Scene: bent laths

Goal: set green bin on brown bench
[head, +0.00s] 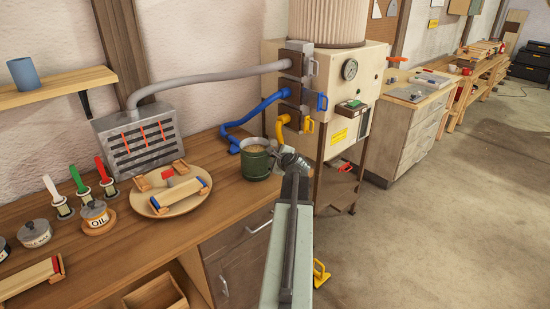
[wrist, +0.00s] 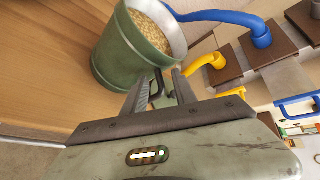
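The green bin (head: 257,165) is a round metal pail filled with tan grains. It appears upright on the brown bench (head: 130,245), near the bench's right end. In the wrist view the bin (wrist: 120,58) is just beyond my fingers, with a dark handle loop on its near side. My gripper (head: 280,158) is to the right of the bin in the head view. In the wrist view my gripper (wrist: 162,78) has its two fingers apart, with the handle between them. A gap shows between the fingers, so they look open around the handle.
A cream machine (head: 335,100) with blue and yellow pipes (head: 258,106) stands close behind and right of the bin. A round wooden tray (head: 172,193), a grey vented box (head: 140,138) and oil pots (head: 95,212) are on the bench to the left. Bare bench lies in front.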

